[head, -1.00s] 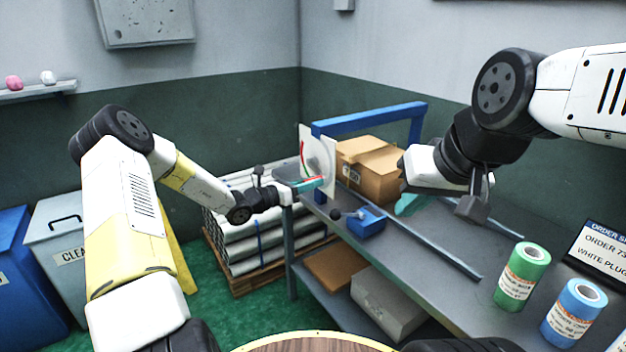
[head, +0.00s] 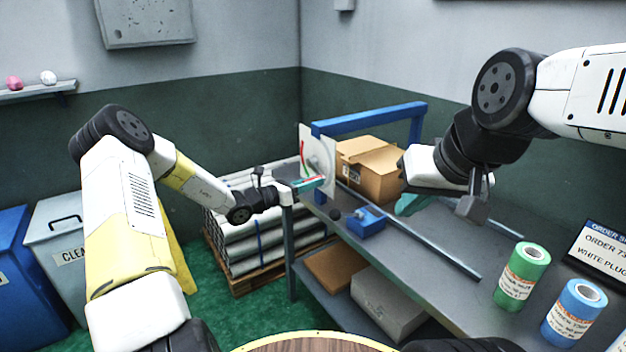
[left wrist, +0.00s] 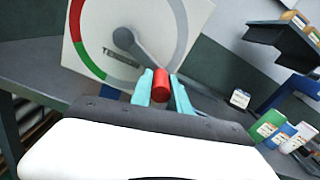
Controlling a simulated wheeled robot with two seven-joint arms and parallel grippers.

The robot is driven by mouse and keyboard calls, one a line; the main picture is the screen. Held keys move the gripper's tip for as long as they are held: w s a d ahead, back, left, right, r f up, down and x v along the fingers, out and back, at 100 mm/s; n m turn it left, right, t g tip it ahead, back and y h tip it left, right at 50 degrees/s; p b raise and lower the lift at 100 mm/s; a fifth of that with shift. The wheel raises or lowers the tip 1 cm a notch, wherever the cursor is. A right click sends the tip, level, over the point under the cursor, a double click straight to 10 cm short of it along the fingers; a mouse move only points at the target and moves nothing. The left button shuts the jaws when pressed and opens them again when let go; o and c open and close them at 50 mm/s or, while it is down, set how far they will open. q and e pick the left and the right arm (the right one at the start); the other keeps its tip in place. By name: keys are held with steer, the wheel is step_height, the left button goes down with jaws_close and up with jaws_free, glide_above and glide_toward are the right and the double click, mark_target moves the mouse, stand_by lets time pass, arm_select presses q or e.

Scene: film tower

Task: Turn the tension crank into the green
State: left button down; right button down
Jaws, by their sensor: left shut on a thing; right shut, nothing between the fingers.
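The tension crank has a grey arm (left wrist: 136,50) on a white dial plate (left wrist: 196,14), with a red and green arc on the plate's left side. I cannot make out a pointer. My right gripper (head: 411,204) is shut and empty above the bench.
The bench (head: 455,245) carries a blue frame (head: 372,117), a cardboard box (head: 372,170), a small blue block (head: 367,221), and green (head: 522,276) and blue (head: 573,312) rolls.

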stand_by(0.4)
arm_select(q)
steer(key=shift+w+a+f+m, duration=0.2)
steer(key=shift+f+m, duration=0.2)
steer(key=shift+m, duration=0.25)
steer(key=shift+w+a+f+m, duration=0.15)
steer(key=shift+f+m, duration=0.2)
steer(key=shift+m, duration=0.3)
steer(key=w+a+f+m, duration=0.1)
steer(key=w+a+m, duration=0.2)
steer(key=m, duration=0.6)
steer(key=w+a+f+m, duration=0.1)
steer(key=w+a+m, duration=0.2)
steer(key=m, duration=0.6)
steer(key=shift+w, duration=1.35)
steer(key=shift+r, duration=0.1)
steer(key=c, duration=1.3)
jaws_free()
steer(key=shift+o, duration=0.2)
